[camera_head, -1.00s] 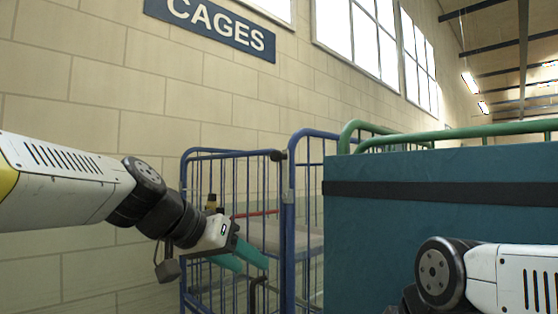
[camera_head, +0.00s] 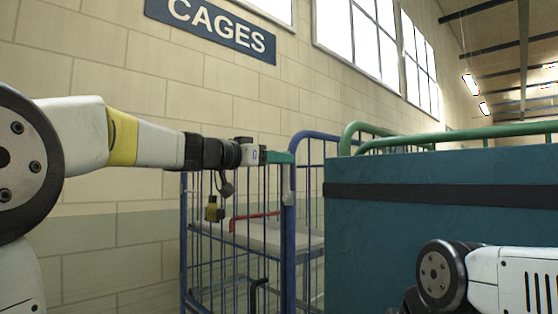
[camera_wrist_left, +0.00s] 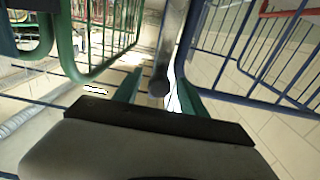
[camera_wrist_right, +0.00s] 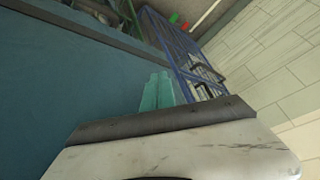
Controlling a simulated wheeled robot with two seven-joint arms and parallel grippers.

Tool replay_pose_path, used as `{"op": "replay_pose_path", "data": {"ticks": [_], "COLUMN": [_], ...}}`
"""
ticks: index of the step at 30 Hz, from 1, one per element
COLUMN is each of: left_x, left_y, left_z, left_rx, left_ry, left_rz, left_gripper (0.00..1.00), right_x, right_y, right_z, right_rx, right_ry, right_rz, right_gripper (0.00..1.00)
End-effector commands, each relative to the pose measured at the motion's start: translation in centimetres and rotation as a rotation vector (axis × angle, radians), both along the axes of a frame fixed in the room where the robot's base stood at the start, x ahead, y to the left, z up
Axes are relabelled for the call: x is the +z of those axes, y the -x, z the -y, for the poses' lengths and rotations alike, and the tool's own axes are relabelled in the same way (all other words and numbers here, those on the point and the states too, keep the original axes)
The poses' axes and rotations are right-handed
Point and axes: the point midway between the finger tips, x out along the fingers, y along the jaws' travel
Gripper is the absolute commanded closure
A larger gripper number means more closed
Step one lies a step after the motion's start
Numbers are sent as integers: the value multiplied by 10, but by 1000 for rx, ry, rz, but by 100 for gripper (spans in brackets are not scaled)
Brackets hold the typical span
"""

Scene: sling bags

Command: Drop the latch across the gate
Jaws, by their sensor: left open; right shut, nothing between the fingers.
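A blue barred cage (camera_head: 184,225) stands against the wall in the head view, with a gate-like frame. My left gripper (camera_head: 280,157) is level at the cage's top corner. In the left wrist view its teal fingers (camera_wrist_left: 160,94) are open on either side of a grey bar with a dark round end (camera_wrist_left: 160,84); I cannot tell whether they touch it. I cannot tell for sure which part is the latch. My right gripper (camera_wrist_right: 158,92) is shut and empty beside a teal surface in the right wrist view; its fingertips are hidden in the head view.
A large teal load with a black strap (camera_head: 440,193) and green rails (camera_head: 460,134) fills the right side. A red bar (camera_head: 255,214) and a pale shelf (camera_head: 270,235) are inside the blue cage. A block wall with a CAGES sign (camera_head: 215,25) is behind.

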Motion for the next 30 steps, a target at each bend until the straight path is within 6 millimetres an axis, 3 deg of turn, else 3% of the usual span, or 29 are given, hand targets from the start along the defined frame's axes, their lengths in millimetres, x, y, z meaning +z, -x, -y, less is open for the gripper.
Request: {"op": "replay_pose_path", "data": {"ticks": [11,12,19,30], "left_x": [0,0,0,-1], "left_y": [-7,-7,-7,-7], "left_z": [8,8,8,7], "left_rx": [0,0,0,1], "left_ry": [0,-1,0,0], "left_rz": [0,-1,-1,-1], "left_gripper": [51,52,98,100], "right_x": [0,0,0,0], "right_y": [0,0,0,0], "right_z": [0,0,0,0], "right_rx": [0,0,0,0], "right_ry": [0,0,0,0], "right_rz": [0,0,0,0], "right_gripper": [100,100,100,100]}}
